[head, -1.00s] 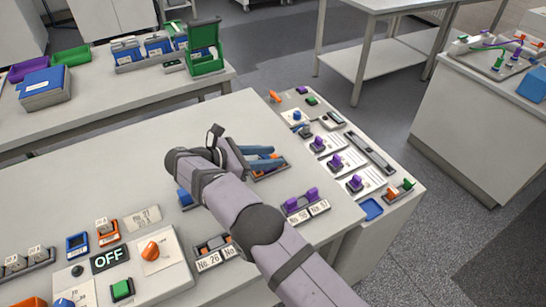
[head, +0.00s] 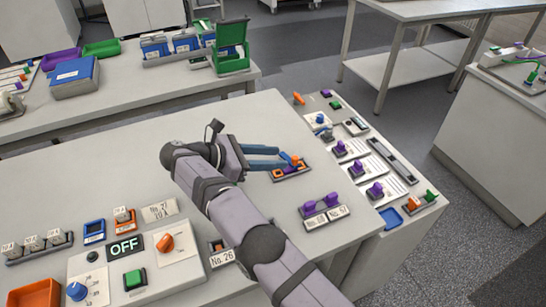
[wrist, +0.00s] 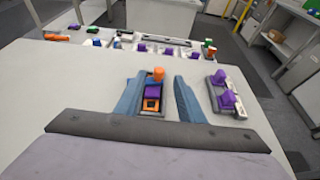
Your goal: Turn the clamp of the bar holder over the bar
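The bar holder (head: 290,172) is a small dark tray on the near table, just beyond my fingertips. In the wrist view the holder (wrist: 151,112) lies between my fingers. An orange upright piece (wrist: 158,74), which looks like the clamp, stands at its far end; it also shows in the head view (head: 295,160). A purple block (wrist: 152,91) sits in the middle, with an orange part (wrist: 151,104) nearer. I cannot tell which part is the bar. My gripper (head: 281,157) is open and empty, its blue fingers apart on either side of the holder's line.
A second holder with purple knobs (head: 321,204) stands right of the bar holder; it shows in the wrist view (wrist: 226,97). A panel with switches and purple knobs (head: 362,160) lies along the right. A control box with an OFF display (head: 124,245) is at the lower left.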

